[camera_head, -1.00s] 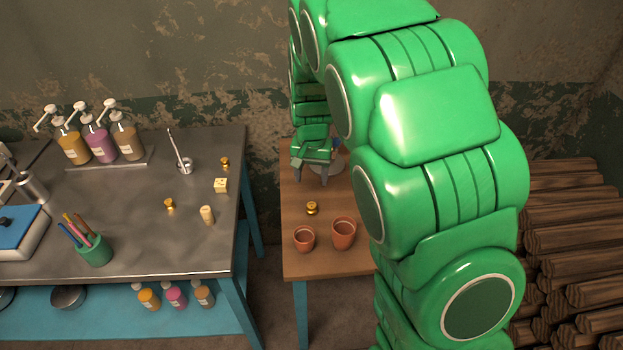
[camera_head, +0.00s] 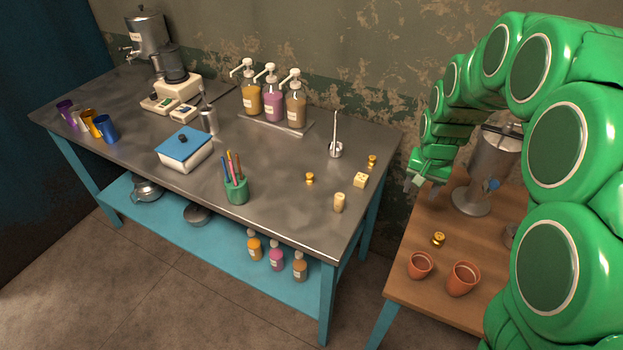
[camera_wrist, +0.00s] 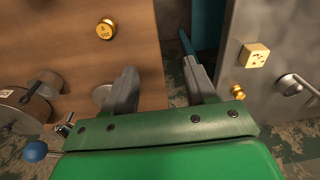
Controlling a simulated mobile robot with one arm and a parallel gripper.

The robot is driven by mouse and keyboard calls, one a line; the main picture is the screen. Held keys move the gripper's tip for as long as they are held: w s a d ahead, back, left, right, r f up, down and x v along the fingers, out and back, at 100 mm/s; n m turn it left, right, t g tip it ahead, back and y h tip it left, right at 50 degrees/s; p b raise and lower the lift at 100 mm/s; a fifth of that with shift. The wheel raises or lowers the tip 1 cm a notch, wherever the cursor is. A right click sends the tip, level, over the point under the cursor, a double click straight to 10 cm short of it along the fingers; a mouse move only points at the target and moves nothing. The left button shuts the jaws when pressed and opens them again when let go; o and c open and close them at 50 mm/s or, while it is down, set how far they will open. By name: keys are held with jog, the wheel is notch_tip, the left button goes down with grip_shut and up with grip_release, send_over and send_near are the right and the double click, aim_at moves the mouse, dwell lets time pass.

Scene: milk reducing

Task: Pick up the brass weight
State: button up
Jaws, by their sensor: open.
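A small round brass weight (camera_head: 438,239) stands on the wooden table, behind two clay pots. It also shows in the wrist view (camera_wrist: 106,30) at the top left, with markings on its top. Two similar brass pieces stand on the metal table, one in the middle (camera_head: 310,178) and one near the back right (camera_head: 372,161). My gripper (camera_head: 416,182) is open and empty near the wooden table's back left edge, apart from the weights. In the wrist view its fingers (camera_wrist: 160,82) are spread over the table edge and gap.
The wooden table (camera_head: 408,283) bears a metal dispenser (camera_head: 491,165) and clay pots (camera_head: 420,264) (camera_head: 462,279). The metal table (camera_head: 265,215) holds a die (camera_head: 360,180), a cork-like piece (camera_head: 339,202), a pen cup (camera_head: 236,190) and pump bottles (camera_head: 272,97). A narrow gap separates the tables.

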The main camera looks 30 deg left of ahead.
jog(key=a+n+t+y, duration=0.1)
jog(key=a+n, duration=0.4)
jog(key=a, duration=0.9)
jog(key=n+y, duration=0.2)
jog(key=n, duration=0.2)
send_near(310, 175)
jog(key=f, duration=0.2)
jog(key=shift+s+a+f+t, duration=0.1)
jog(key=shift+a+f+t, duration=0.1)
jog(key=shift+f, duration=0.2)
jog(key=shift+s+a+f+t, duration=0.1)
jog(key=shift+f+t, duration=0.1)
jog(key=shift+f, duration=0.25)
jog(key=shift+a+x, duration=0.2)
jog(key=shift+x, duration=2.4)
jog(key=shift+w+r, duration=0.1)
jog(key=shift+w, duration=0.1)
grip_shut()
jog(key=shift+r, duration=0.1)
